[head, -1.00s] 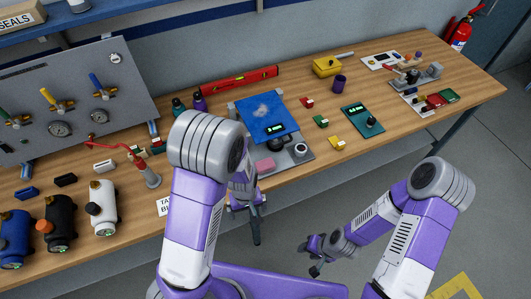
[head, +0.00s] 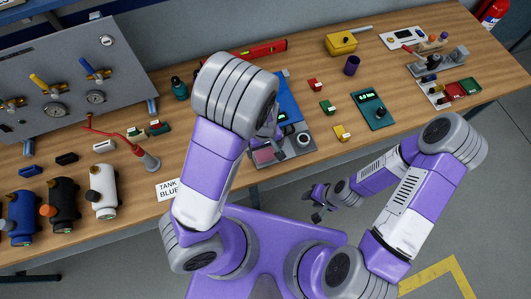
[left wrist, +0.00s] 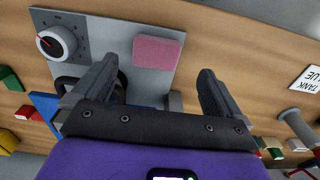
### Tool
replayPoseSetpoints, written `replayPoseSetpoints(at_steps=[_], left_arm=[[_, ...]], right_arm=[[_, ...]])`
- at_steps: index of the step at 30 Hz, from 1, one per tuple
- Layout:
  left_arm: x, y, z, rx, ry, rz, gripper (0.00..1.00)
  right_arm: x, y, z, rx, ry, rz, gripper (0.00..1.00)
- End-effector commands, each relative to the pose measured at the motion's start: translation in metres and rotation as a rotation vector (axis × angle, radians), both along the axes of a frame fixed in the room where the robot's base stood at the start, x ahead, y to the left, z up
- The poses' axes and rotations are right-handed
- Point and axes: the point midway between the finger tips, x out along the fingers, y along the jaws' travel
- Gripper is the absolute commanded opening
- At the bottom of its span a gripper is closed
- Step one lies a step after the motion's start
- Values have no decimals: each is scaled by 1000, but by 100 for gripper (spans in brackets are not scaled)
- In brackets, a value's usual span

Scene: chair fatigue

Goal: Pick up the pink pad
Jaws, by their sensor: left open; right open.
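The pink pad (left wrist: 158,52) lies on a grey plate (left wrist: 115,22) in the left wrist view, beyond and between my open fingers. In the head view the pad (head: 265,155) shows beside my left gripper (head: 270,143), partly covered by it. In the left wrist view my left gripper (left wrist: 158,85) is open and empty, its two fingers apart on either side of the pad's line. The exact height above the pad cannot be told. My right gripper (head: 317,202) is open and empty, off the front edge of the bench.
A dial (left wrist: 57,42) sits on the same plate, with a blue panel (head: 288,100) behind. Red (head: 315,85), green (head: 327,107) and yellow (head: 342,133) blocks lie to the right.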

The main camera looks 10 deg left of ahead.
Motion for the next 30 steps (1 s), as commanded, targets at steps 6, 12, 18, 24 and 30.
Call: replayPoseSetpoints(at_steps=[6,12,18,24,30], left_arm=[[1,0,-19,0,0,0,100],[6,1,-47,2,3,2,100],[7,1,-67,0,0,0,100],[7,1,-68,0,-1,-1,100],[7,1,-68,0,-1,-1,77]], right_arm=[[1,0,-4,0,-2,-1,43],[1,0,-8,0,-2,-1,43],[1,0,-10,0,-2,-1,43],[1,0,-10,0,-2,-1,43],[1,0,-10,0,-2,-1,43]])
